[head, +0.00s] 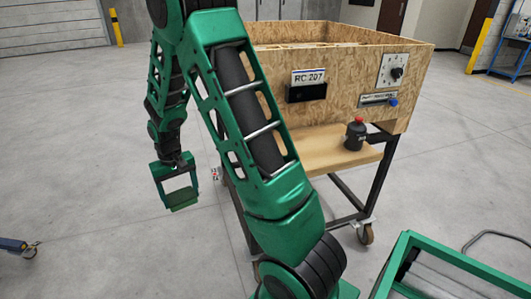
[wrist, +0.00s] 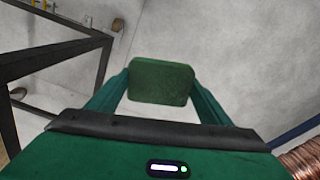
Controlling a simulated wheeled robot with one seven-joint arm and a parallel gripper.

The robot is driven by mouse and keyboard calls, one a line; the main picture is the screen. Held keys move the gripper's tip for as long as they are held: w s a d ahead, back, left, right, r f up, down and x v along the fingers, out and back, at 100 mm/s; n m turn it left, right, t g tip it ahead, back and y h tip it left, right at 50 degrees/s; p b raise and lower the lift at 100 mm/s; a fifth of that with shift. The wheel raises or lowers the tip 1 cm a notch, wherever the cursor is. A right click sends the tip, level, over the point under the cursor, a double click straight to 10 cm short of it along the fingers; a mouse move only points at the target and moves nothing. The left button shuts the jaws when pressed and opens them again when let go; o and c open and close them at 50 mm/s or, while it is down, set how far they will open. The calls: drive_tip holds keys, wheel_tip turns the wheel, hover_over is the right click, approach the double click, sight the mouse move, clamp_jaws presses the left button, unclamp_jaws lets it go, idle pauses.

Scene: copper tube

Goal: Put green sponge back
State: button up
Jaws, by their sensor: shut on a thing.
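The green sponge (wrist: 160,82) is a dark green block with rounded corners. It sits between the fingertips of my gripper in the wrist view, with one finger on each side. In the head view my gripper (head: 181,196) hangs over open floor, left of the wooden cart, and is shut on the sponge (head: 184,204) at its lower end. The sponge is clear of any surface there.
The wooden box (head: 345,98) stands on a wheeled cart with a lower shelf (head: 322,158). A green frame (head: 455,258) is at lower right. Copper coils (wrist: 301,161) show in the wrist view.

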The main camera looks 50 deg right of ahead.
drive_tip(key=s+d+r+m, duration=0.4)
drive_tip(key=d+r+m, duration=0.1)
drive_tip(key=r, duration=0.3)
drive_tip(key=s+d+r+m, duration=0.4)
drive_tip(key=d+r+m, duration=0.1)
drive_tip(key=r, duration=0.3)
drive_tip(key=s+d+r+m, duration=0.4)
drive_tip(key=s+r+m, duration=0.75)
drive_tip(key=s, duration=0.35)
drive_tip(key=shift+n, duration=0.25)
drive_tip(key=w+d+f, duration=0.1)
drive_tip(key=d+f, duration=0.1)
drive_tip(key=d, duration=0.1)
drive_tip(key=w+d+f, duration=0.1)
drive_tip(key=d, duration=0.2)
drive_tip(key=w+d+f, duration=0.2)
drive_tip(key=d, duration=0.1)
drive_tip(key=shift+d+f, duration=0.3)
drive_tip(key=shift+d, duration=0.05)
drive_tip(key=shift+d+f, duration=0.1)
drive_tip(key=shift+f, duration=2)
drive_tip(key=o, duration=0.5)
drive_tip(key=shift+f, duration=0.1)
drive_tip(key=o, duration=0.5)
drive_tip(key=shift+c, duration=0.2)
